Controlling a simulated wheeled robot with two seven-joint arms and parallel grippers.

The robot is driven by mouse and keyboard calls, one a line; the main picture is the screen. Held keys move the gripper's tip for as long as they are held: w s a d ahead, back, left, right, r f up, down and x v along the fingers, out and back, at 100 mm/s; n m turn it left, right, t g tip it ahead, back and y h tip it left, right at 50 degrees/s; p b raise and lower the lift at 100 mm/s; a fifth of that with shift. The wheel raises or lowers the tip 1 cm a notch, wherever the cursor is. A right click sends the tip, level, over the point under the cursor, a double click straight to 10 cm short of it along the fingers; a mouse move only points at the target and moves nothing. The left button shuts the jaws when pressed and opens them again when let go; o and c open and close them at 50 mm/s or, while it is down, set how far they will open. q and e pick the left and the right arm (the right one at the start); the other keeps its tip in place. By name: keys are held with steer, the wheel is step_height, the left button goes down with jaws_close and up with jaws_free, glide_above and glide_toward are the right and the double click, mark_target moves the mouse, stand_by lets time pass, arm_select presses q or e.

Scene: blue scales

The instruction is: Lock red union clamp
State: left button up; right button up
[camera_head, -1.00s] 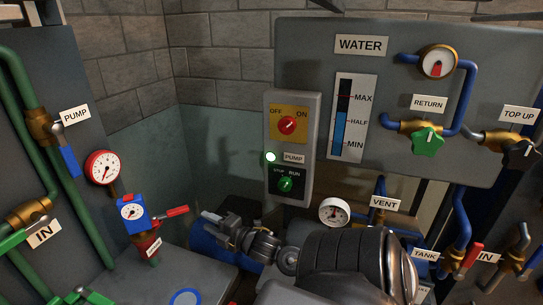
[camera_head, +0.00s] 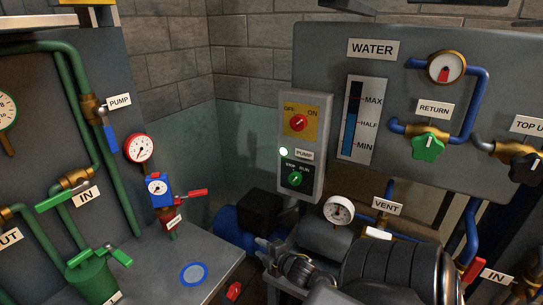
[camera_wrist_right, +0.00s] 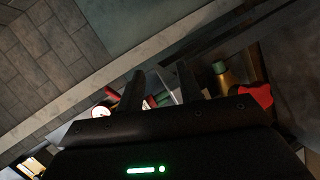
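A red piece (camera_head: 234,291) sits at the front edge of the grey bench, at the bottom of the head view. I cannot tell whether it is the union clamp. A red lever (camera_head: 191,193) sticks out right from the blue gauge valve (camera_head: 158,190) on the bench. My right gripper (camera_head: 267,256) is right of the bench, apart from both. In the right wrist view my right gripper (camera_wrist_right: 160,84) has its two dark fingers apart, with red parts beyond them. A red part (camera_wrist_right: 258,96) lies right of the fingers, near a brass fitting. My left gripper is out of view.
Green pipes and valves (camera_head: 77,178) stand on the left. The pump switch box (camera_head: 304,146) and water panel (camera_head: 460,110) are at the back. A blue motor (camera_head: 232,226) stands behind the bench.

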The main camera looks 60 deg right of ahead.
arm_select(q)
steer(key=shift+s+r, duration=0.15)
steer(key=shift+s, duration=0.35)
arm_select(e)
step_height(320, 180, down, 6)
steer(key=s+m+g, duration=0.1)
steer(key=s, duration=0.1)
steer(key=shift+s+f+m+g, duration=0.2)
steer(key=shift+s+m+g, duration=0.1)
steer(key=shift+s, duration=0.05)
